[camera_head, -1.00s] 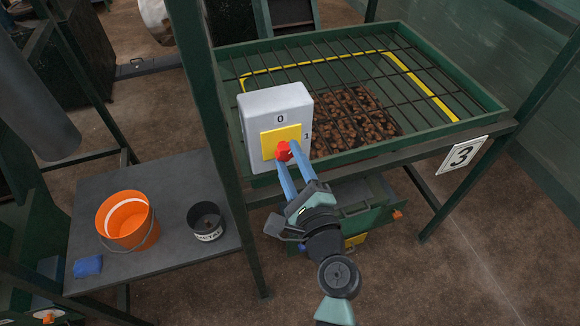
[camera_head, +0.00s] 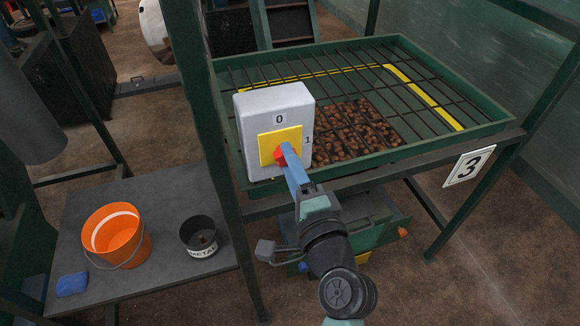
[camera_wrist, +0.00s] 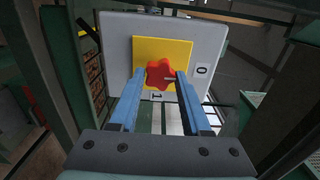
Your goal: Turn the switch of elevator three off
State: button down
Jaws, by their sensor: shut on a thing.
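The switch box (camera_head: 266,104) is light grey with a yellow plate (camera_head: 291,134) and a red knob (camera_head: 279,155). Marks "0" at the top and "1" at the right show on its face. It is fixed at the front left of the hopper marked 3. My gripper (camera_head: 284,150) reaches up to the box with its blue fingers on the red knob. In the wrist view the fingers (camera_wrist: 159,83) sit on either side of the knob (camera_wrist: 160,74), shut on it. A small light line on the knob points toward the "0" side there.
The green hopper (camera_head: 497,113) with a bar grid holds brown lumps behind the box. A "3" sign (camera_head: 469,166) hangs on its front right. A grey table (camera_head: 160,262) at left bears an orange bucket (camera_head: 117,236), a dark metal pot (camera_head: 199,237) and a blue cloth (camera_head: 72,284). A green post (camera_head: 215,150) stands close left.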

dwell(0.4)
jog(key=shift+c, duration=1.8)
grip_release()
jog(key=b+v, duration=0.3)
jog(key=v, duration=1)
jog(key=w+a+r+n+t+h, duration=0.1)
jog(key=w+r+n+t, duration=0.15)
jog(key=r, duration=0.45)
jog(key=w+a+r+n+t, duration=0.1)
jog(key=r+n, duration=0.3)
jog(key=r, duration=0.4)
jog(key=w+a+r+n+t+h, duration=0.1)
jog(key=w+r+n, duration=0.1)
jog(key=r+n, duration=0.35)
jog(key=s+r+n+t+h, duration=0.1)
jog(key=s+r+t, duration=0.1)
jog(key=r, duration=0.7)
jog(key=s+a+r+n+t+h, duration=0.1)
jog(key=s+r+t+h, duration=0.1)
jog(key=r, duration=0.8)
jog(key=s+t, duration=0.1)
jog(key=s, duration=0.1)
jog(key=shift+s+a+t+h, duration=0.3)
jog(key=shift+s+t, duration=0.05)
jog(key=shift+s, duration=0.05)
